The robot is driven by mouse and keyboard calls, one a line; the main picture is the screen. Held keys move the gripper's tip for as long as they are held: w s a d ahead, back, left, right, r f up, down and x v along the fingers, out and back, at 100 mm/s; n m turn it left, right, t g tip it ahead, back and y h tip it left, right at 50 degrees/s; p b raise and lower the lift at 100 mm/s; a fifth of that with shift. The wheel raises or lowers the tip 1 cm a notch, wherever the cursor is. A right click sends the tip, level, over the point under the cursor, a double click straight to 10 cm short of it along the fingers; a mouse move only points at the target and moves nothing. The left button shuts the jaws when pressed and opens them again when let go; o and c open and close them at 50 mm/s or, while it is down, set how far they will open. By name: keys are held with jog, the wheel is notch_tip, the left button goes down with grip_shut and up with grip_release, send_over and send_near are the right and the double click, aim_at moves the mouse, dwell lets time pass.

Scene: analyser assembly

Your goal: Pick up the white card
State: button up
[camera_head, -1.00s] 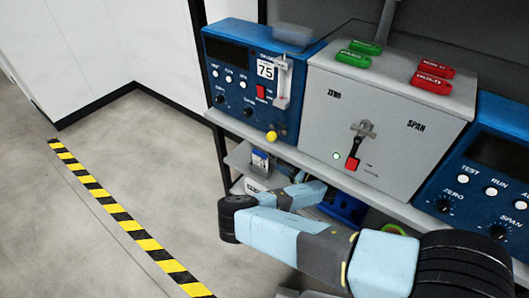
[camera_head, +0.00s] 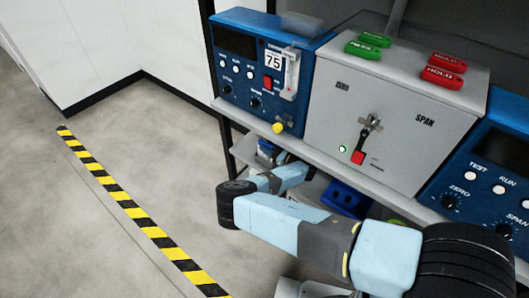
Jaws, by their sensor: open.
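A small white card-like plate marked 75 (camera_head: 273,59) is on the front of the left blue unit (camera_head: 236,72), beside a pale upright holder (camera_head: 291,73). I cannot tell whether this plate is the white card of the task. No loose white card shows clearly. My arm reaches from the lower right to the left, and its far part runs in by the space under the shelf edge. My gripper is not distinguishable; the end of the arm is hidden by the shelf and arm links.
A grey box (camera_head: 392,110) with a red-handled switch (camera_head: 358,157) stands mid-shelf, with green (camera_head: 362,50) and red (camera_head: 441,78) tags on top. Another blue unit (camera_head: 485,165) is at right. A blue bin (camera_head: 345,199) sits below. Floor at left is open, with striped tape (camera_head: 130,207).

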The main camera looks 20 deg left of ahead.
jog(key=shift+x, duration=1.3)
grip_shut()
dwell(0.5)
